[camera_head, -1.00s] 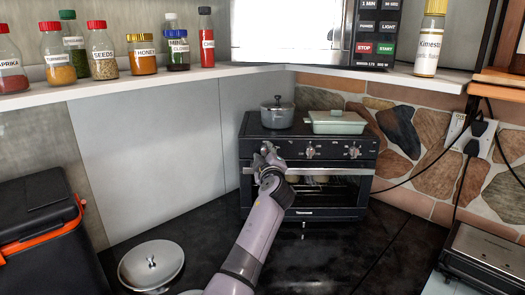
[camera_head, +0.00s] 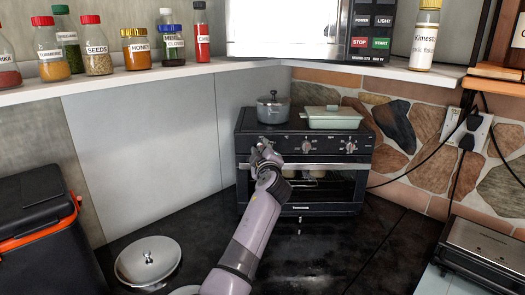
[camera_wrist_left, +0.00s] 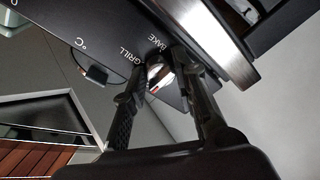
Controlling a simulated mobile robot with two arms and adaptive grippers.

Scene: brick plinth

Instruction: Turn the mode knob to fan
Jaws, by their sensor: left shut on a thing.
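The black toaster oven (camera_head: 325,148) stands on the dark counter with a row of knobs on its upper front panel. My left gripper (camera_head: 262,150) is at the left end of that panel and covers the left knob in the head view. In the left wrist view, the mode knob (camera_wrist_left: 158,75) sits between the fingertips of my left gripper (camera_wrist_left: 160,70), beside the printed words GRILL and BAKE. The fingers are shut on it. No FAN label is readable, and the knob's exact setting is hard to tell. My right gripper is out of view.
A middle knob (camera_head: 306,147) and a right knob (camera_head: 351,148) are on the panel. A grey pot (camera_head: 273,112) and a pale green dish (camera_head: 331,121) stand on the oven. A round metal lid (camera_head: 148,262) lies on the counter. A shelf (camera_head: 200,68) with jars runs above.

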